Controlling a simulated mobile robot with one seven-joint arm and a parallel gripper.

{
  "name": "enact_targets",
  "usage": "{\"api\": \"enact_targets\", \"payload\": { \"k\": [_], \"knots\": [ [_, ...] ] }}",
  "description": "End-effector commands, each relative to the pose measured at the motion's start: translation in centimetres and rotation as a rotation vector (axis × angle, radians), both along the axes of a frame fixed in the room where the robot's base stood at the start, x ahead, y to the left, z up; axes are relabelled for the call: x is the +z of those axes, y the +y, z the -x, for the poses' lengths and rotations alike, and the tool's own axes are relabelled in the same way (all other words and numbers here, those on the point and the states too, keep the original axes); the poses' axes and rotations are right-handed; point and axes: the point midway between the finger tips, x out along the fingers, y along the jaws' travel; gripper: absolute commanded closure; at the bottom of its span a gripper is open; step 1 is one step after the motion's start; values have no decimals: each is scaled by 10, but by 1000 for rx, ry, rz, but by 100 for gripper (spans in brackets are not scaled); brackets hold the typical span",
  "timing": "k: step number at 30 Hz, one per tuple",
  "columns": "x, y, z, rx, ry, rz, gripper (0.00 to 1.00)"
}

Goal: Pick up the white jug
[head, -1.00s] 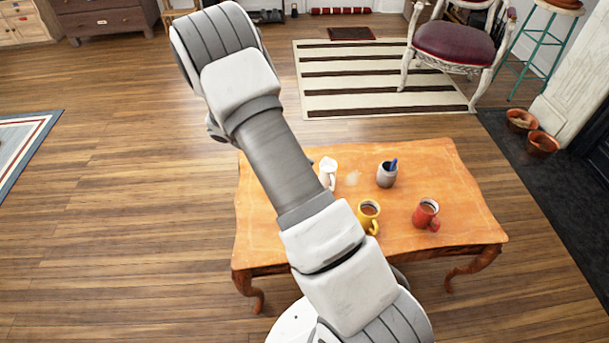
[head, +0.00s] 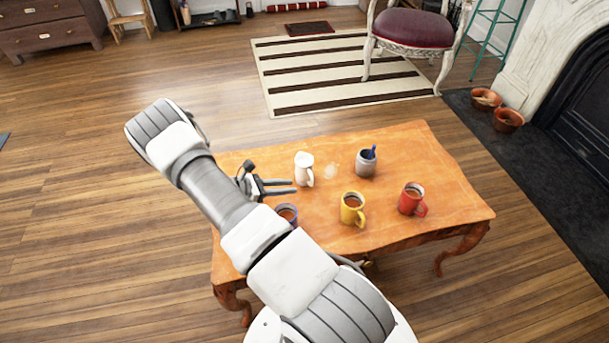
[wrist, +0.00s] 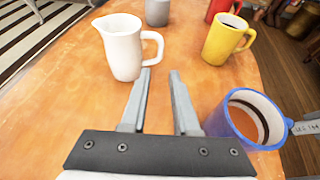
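The white jug (head: 304,169) stands upright on the orange wooden table (head: 400,165). In the wrist view the jug (wrist: 124,47) is ahead and slightly left of my fingers, with its handle to the right. My gripper (head: 293,186) is low over the table, to the left of the jug and nearer to me. In the wrist view my gripper (wrist: 160,75) has its two fingers apart with nothing between them. The left fingertip lies close to the base of the jug's handle; I cannot tell if they touch.
A blue mug (wrist: 243,120) of brown drink is close beside my right finger. A yellow mug (head: 352,208), a red mug (head: 411,199) and a grey pot (head: 366,163) with a blue item stand further right. The table's right end has bare room.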

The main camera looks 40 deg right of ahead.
Motion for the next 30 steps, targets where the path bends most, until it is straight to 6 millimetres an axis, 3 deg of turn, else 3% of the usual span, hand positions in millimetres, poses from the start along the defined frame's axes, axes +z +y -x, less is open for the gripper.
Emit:
{"api": "enact_targets", "payload": {
  "k": [4, 14, 22, 30],
  "knots": [
    [-13, -24, 9, -3, 1, 1, 71],
    [-20, -44, 15, -2, 0, 0, 71],
    [-33, -78, 28, -3, -1, 1, 71],
    [-33, -83, 29, -1, -2, 1, 71]
  ]
}}
